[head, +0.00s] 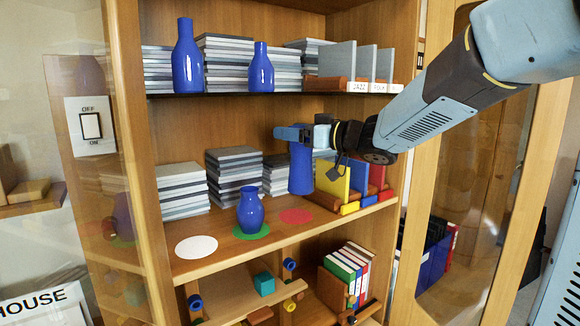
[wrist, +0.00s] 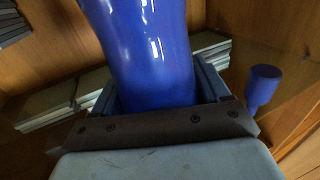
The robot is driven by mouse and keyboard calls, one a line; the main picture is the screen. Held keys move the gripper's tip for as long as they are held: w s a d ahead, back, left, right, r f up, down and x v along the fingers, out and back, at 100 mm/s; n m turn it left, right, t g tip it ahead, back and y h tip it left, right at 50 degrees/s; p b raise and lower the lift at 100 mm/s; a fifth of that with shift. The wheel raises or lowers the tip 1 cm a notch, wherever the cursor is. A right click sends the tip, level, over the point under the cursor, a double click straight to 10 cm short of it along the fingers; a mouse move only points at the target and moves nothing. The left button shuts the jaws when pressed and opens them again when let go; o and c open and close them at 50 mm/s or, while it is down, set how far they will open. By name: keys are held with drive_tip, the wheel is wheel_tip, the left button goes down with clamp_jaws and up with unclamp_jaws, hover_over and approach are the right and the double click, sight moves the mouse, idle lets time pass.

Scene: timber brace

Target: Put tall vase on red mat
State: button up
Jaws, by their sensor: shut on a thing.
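My gripper (head: 296,133) is shut on a blue vase (head: 301,172), holding it upright near its top, which the gripper hides. The held vase also fills the middle of the wrist view (wrist: 150,55). In the head view its lower end shows a little above and behind the red mat (head: 296,216); it looks clear of the shelf. The red mat lies bare on the middle shelf. Another tall blue vase (head: 187,58) with a long neck stands on the upper shelf.
A short blue vase (head: 250,211) stands on a green mat (head: 238,233) left of the red mat. A white mat (head: 196,247) is empty. A small vase (head: 261,70) stands on the upper shelf. Book stacks (head: 181,185) stand behind; coloured bookends (head: 357,180) stand close on the right.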

drive_tip(key=w+a+f, duration=0.1)
drive_tip(key=w+f, duration=0.5)
drive_tip(key=f, duration=0.3)
drive_tip(key=shift+f, duration=0.25)
drive_tip(key=shift+w+f, duration=0.1)
drive_tip(key=o, duration=1.7)
